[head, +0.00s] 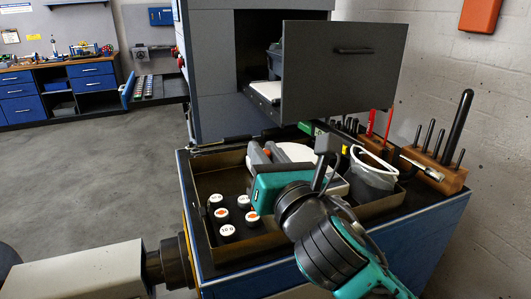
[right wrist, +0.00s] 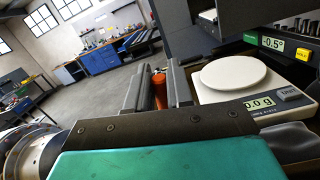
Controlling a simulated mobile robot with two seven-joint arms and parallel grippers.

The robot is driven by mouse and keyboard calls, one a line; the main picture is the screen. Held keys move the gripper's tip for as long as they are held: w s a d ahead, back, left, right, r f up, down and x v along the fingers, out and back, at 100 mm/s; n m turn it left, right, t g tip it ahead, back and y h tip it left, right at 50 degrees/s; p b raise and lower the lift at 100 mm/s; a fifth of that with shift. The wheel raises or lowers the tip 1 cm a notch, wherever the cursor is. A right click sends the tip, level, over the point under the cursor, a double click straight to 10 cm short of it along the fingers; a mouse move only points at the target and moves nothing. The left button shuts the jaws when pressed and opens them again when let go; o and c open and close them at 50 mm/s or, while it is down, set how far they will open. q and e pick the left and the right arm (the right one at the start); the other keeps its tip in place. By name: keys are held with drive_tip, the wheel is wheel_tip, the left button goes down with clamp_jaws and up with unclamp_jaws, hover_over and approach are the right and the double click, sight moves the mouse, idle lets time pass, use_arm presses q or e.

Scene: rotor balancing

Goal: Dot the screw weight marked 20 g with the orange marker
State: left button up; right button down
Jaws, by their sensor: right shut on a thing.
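Several black screw weights with white caps stand in the left part of the tray (head: 263,240). One cap reads 10 g (head: 227,231); another at the back left seems to read 50 g (head: 215,199). Two caps, one mid-left (head: 221,214) and one at the right (head: 252,216), carry orange patches. A further cap (head: 243,201) is too small to read; I cannot tell which is 20 g. My right gripper (head: 262,152) is above the tray, behind the weights. It is shut on the orange marker (right wrist: 159,90), which shows between the fingers in the right wrist view. My left gripper is out of view.
A scale with a round white pan (right wrist: 234,76) stands beside my right gripper, its display at 0.0 g. A grey cabinet with an open drawer (head: 340,65) rises behind.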

drive_tip(key=shift+r+p, duration=1.3)
drive_tip(key=shift+r, duration=1.35)
